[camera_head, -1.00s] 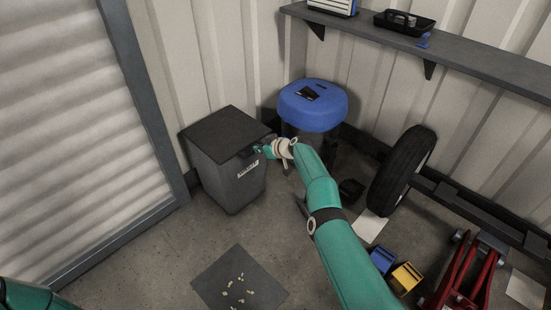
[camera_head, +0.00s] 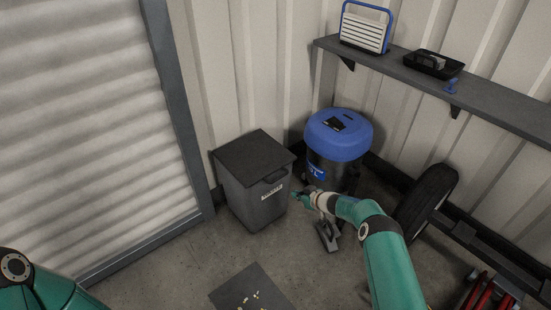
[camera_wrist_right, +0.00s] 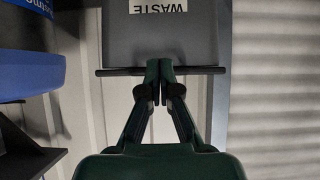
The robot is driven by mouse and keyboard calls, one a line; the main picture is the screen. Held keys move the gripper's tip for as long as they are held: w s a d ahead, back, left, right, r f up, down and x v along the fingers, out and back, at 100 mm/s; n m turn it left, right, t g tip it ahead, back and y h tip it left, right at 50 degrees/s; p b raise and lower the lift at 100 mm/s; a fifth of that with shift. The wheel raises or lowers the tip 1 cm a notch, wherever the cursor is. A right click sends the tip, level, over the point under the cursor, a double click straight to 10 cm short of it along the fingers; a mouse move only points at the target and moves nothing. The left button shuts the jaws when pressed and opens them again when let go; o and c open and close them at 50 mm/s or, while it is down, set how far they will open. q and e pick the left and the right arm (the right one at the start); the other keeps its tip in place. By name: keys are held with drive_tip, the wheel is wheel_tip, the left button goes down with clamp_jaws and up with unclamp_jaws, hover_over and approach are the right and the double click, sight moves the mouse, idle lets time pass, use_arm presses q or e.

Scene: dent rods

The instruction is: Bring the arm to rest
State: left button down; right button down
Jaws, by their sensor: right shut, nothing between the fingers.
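My right arm (camera_head: 385,245) reaches in from the lower right in the head view. Its gripper (camera_head: 300,197) is beside the right side of the dark grey waste bin (camera_head: 250,200) in the picture, shut and empty. In the right wrist view the gripper's fingertips (camera_wrist_right: 159,68) are together and overlap the lid edge of the bin (camera_wrist_right: 200,40), whose label appears upside down. I cannot tell the exact gap between them. The bin's lid is down. Part of my left arm (camera_head: 35,285) shows at the lower left; its gripper is out of view.
A blue-topped vacuum (camera_head: 338,135) stands behind the right gripper. A tyre (camera_head: 428,200) leans near the wall at right. A shelf (camera_head: 500,100) above holds a radio (camera_head: 364,32) and a black tray (camera_head: 436,66). A dark mat (camera_head: 235,285) with pale bits lies on the floor.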

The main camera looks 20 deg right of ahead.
wheel_tip(320, 180, up, 5)
drive_tip(key=w+a, duration=0.1)
drive_tip(key=a, duration=0.1)
drive_tip(key=s+a+f+n+g+y, duration=0.1)
drive_tip(key=s+a+f+n+g, duration=0.25)
drive_tip(key=s+a, duration=0.45)
drive_tip(key=s+a+m+g+h, duration=0.1)
drive_tip(key=s+a+m+g, duration=0.25)
drive_tip(key=s, duration=1.65)
drive_tip(key=s+a+m+g, duration=0.2)
drive_tip(key=s+m+g, duration=0.15)
drive_tip(key=s, duration=1.55)
wheel_tip(320, 180, up, 22)
drive_tip(key=m+p, duration=0.3)
drive_tip(key=p, duration=1.9)
drive_tip(key=shift+w+a+r+t, duration=0.2)
drive_tip(key=shift+w+a+t, duration=0.1)
drive_tip(key=shift+a+t, duration=0.1)
